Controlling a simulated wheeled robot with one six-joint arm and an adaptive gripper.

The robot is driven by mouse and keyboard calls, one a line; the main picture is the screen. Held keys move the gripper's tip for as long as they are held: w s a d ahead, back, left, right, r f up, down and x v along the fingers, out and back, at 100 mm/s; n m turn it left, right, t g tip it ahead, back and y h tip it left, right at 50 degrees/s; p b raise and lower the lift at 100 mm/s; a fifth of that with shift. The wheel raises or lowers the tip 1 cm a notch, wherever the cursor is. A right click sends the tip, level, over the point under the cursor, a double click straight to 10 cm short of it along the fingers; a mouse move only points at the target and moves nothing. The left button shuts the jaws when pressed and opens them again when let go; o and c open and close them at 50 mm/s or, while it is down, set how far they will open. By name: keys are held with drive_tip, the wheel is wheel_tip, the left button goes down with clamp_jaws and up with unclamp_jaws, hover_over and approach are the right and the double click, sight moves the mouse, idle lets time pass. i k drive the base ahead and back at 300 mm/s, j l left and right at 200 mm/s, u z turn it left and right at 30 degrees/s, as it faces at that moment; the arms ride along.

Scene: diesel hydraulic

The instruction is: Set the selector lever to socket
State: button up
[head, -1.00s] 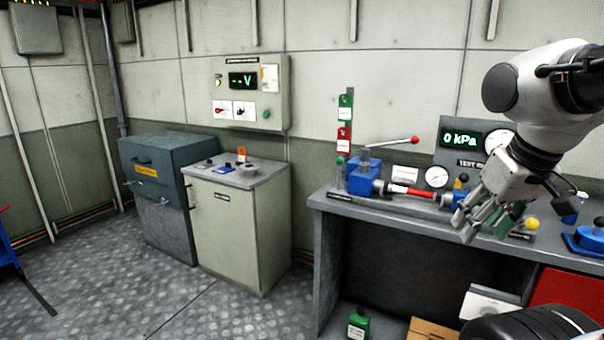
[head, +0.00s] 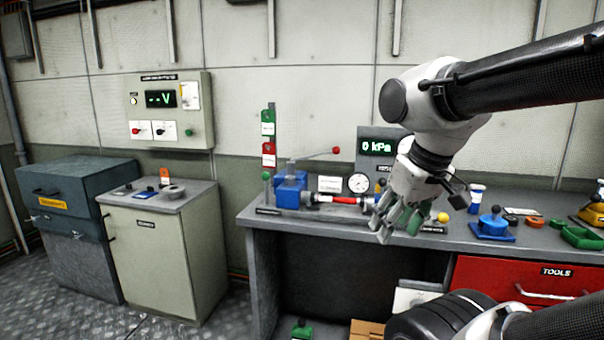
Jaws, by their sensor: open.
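No part in view carries a readable "selector" or "socket" label. Several candidates show. A lever with a red ball (head: 336,150) rises from a blue block (head: 290,188) at the bench's left end. The wall panel (head: 166,108) has red and black rotary switches under a green "--V" display. My gripper (head: 392,226) is open and empty, fingers pointing down, in front of the bench's middle. It hides part of the bench equipment behind it.
A cabinet (head: 165,255) and a dark box (head: 70,190) stand left. Floor is free at lower left.

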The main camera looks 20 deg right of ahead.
sight(443, 218)
drive_tip(key=l+z, duration=0.1)
drive_tip(key=z, duration=1.1)
